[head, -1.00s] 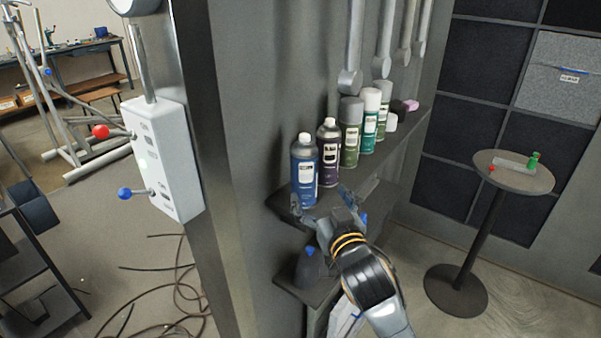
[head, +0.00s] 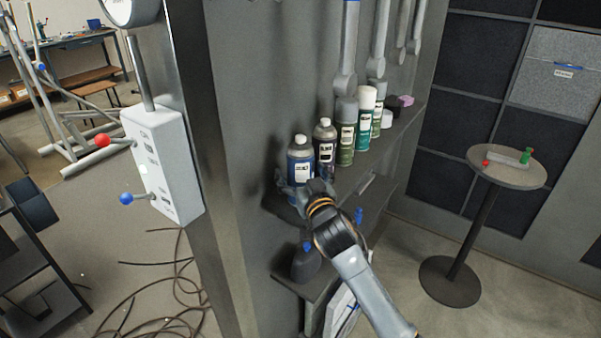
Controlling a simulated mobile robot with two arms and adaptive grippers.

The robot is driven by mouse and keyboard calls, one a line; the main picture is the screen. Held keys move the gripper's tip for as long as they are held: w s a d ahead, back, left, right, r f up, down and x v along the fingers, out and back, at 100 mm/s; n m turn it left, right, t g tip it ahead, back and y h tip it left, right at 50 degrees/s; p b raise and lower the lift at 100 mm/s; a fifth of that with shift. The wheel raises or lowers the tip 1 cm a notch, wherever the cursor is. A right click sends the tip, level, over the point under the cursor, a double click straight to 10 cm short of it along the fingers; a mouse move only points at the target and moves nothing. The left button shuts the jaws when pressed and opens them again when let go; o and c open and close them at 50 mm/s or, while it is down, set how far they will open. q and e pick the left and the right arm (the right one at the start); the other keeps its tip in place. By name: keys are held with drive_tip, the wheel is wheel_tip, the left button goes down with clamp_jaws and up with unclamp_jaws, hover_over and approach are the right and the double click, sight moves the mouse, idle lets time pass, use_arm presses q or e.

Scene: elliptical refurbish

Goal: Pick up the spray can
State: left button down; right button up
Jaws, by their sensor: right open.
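A blue spray can (head: 300,159) with a grey top and white nozzle stands upright at the near end of the upper shelf. A dark purple can (head: 325,146), a green can with a grey cap (head: 345,140) and a green can with a white cap (head: 365,121) stand in a row behind it. My right gripper (head: 292,190) is open at the lower part of the blue can, with a finger showing at its left side. The gripper body hides the can's base, and I cannot tell whether the fingers touch it. My left gripper is not in view.
The shelf (head: 395,150) runs back along the grey wall, with a pink item (head: 405,101) at its far end. A dark bottle (head: 305,262) stands on the lower shelf. A white control box (head: 163,165) with levers is at left, and a round table (head: 505,172) at right.

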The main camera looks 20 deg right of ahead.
drive_tip(key=c, duration=1.4)
drive_tip(key=shift+r, duration=0.1)
